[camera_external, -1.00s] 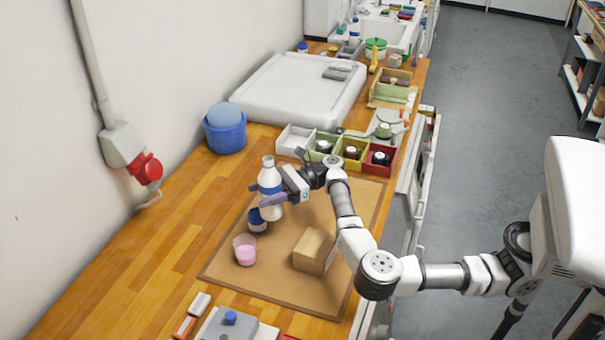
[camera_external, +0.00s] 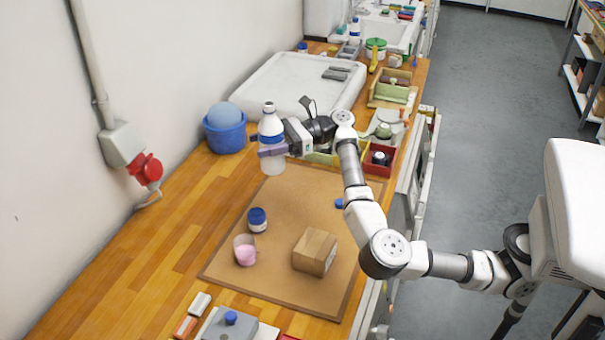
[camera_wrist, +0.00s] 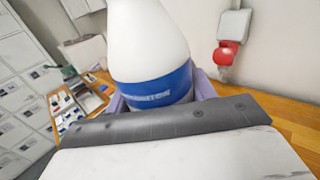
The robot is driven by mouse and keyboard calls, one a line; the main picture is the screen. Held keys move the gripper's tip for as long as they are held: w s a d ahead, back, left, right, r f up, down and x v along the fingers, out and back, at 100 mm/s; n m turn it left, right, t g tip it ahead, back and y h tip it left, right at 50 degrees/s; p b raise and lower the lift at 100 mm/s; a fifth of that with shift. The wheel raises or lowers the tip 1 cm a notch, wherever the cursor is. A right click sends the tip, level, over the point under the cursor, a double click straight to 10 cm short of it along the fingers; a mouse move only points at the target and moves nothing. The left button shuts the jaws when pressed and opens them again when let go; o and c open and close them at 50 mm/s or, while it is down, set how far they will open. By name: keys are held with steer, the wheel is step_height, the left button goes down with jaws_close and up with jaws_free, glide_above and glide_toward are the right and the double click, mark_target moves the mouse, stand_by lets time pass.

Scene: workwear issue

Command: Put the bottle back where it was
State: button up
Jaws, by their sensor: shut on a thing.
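On the mat are a blue-lidded jar (camera_external: 257,220), a cup of pink liquid (camera_external: 244,251), and a cardboard box (camera_external: 314,251). Coloured bins (camera_external: 380,160) stand behind, partly hidden by my arm. A blue bucket (camera_external: 225,134) is at left. The wooden bench left of the mat is mostly clear.

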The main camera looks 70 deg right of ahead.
steer(key=s+d+m+t+h+b, duration=0.25)
steer(key=d+m+t+h, duration=0.2)
steer(key=d+h, duration=0.45)
steer(key=shift+m+y, duration=0.45)
steer(key=shift+y, duration=0.25)
steer(key=f, duration=0.8)
steer(key=f+p, duration=0.1)
steer(key=f, duration=1.5)
steer(key=shift+s+d+f+p, duration=0.3)
steer(key=shift+s+p, duration=0.05)
steer(key=shift+f, duration=0.1)
steer(key=shift+f, duration=0.15)
steer(key=o, duration=1.2)
